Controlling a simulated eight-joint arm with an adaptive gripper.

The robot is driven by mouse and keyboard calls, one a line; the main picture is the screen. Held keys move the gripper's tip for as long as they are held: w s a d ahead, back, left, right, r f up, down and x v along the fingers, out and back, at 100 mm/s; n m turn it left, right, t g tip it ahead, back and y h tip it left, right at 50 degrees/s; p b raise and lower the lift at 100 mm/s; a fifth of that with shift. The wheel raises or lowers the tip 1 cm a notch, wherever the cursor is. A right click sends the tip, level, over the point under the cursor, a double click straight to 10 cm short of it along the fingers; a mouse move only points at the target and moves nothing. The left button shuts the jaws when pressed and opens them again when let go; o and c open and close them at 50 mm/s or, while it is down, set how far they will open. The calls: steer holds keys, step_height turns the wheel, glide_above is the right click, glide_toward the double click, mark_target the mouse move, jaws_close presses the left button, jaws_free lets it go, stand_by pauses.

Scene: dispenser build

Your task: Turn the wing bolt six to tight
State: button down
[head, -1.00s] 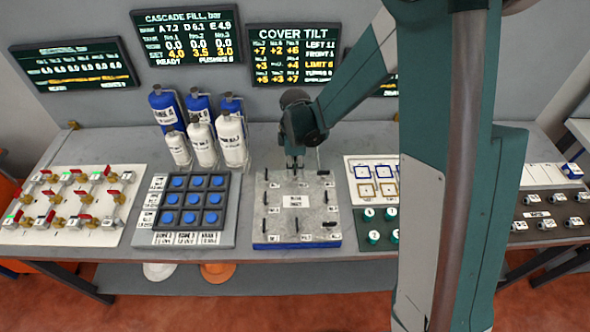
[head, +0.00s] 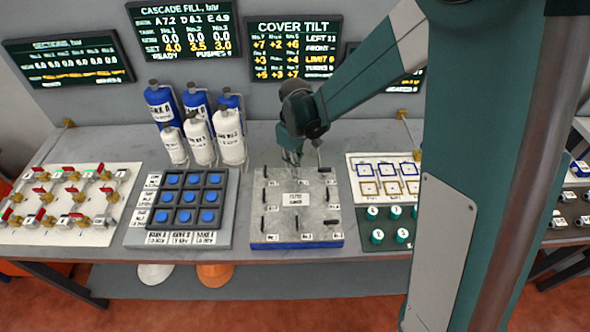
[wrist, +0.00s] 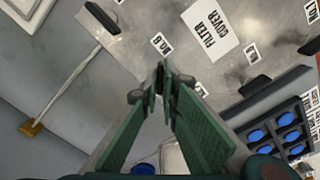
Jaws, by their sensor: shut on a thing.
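The filter cover (head: 282,213) is a grey square plate on a blue base, with black wing bolts around its edge and a white label in the middle. My gripper (head: 292,160) points down at the middle of the cover's back edge. In the wrist view my gripper (wrist: 163,82) is shut on a dark wing bolt (wrist: 160,74), mostly hidden between the fingertips. The number label (wrist: 161,43) beside it is too small to read surely as six or eight. Another wing bolt (wrist: 102,17) stands apart at the same edge.
A blue-button panel (head: 186,204) is left of the cover, with white and blue bottles (head: 229,137) behind it. A board with green knobs (head: 376,237) is to the right. The cover tilt screen (head: 293,47) hangs behind; its small text is partly unreadable.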

steer(key=m+b, duration=0.2)
steer(key=m, duration=0.2)
steer(key=shift+f+m, duration=0.1)
steer(key=shift+m, duration=0.2)
steer(key=m+b, duration=0.1)
steer(key=m, duration=0.3)
steer(key=shift+m, duration=0.4)
steer(key=c, duration=2.6)
jaws_free()
steer(key=shift+r, duration=0.2)
steer(key=shift+r, duration=5.9)
steer(key=shift+s+d+r, duration=0.1)
